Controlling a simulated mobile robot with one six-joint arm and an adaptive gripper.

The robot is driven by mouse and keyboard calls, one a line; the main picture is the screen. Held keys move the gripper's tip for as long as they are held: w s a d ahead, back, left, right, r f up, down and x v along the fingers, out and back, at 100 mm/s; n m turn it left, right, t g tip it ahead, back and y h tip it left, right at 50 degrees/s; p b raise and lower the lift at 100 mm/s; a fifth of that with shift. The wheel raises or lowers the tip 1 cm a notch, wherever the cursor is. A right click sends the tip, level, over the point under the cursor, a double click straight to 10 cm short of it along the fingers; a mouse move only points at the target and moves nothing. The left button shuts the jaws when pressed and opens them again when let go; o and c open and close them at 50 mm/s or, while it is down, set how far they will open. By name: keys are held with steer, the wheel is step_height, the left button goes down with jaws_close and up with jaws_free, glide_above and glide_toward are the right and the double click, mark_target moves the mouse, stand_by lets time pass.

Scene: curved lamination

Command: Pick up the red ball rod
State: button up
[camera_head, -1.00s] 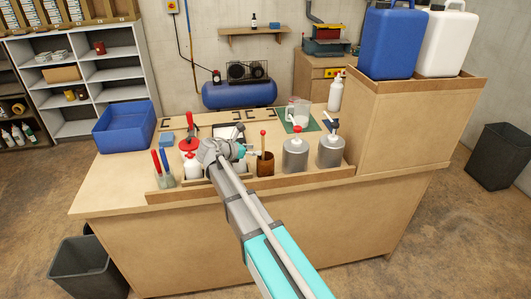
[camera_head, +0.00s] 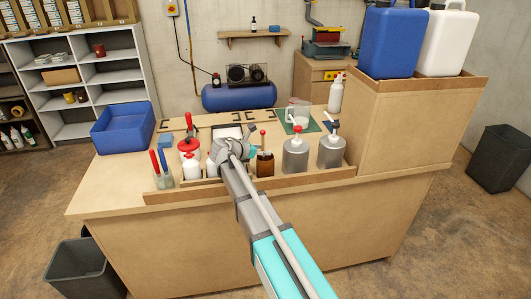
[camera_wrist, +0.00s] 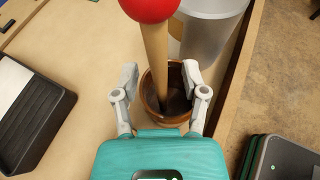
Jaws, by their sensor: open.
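The red ball rod (camera_wrist: 154,45) is a pale wooden stick with a red ball on top. It stands in a brown cup (camera_wrist: 173,110) in the wrist view. In the head view its red ball (camera_head: 263,131) shows above the brown cup (camera_head: 265,165). My gripper (camera_wrist: 161,80) is open in the wrist view, with one finger on each side of the rod, over the cup rim. In the head view the gripper (camera_head: 250,155) is just left of the rod and partly hidden by my arm.
Two grey pump cans (camera_head: 295,157) stand right of the cup. A low wooden edge (camera_head: 310,180) runs along the front. A blue bin (camera_head: 123,130) sits at the left end of the bench.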

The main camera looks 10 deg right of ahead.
steer(key=shift+c, duration=0.3)
jaws_close()
stand_by(0.3)
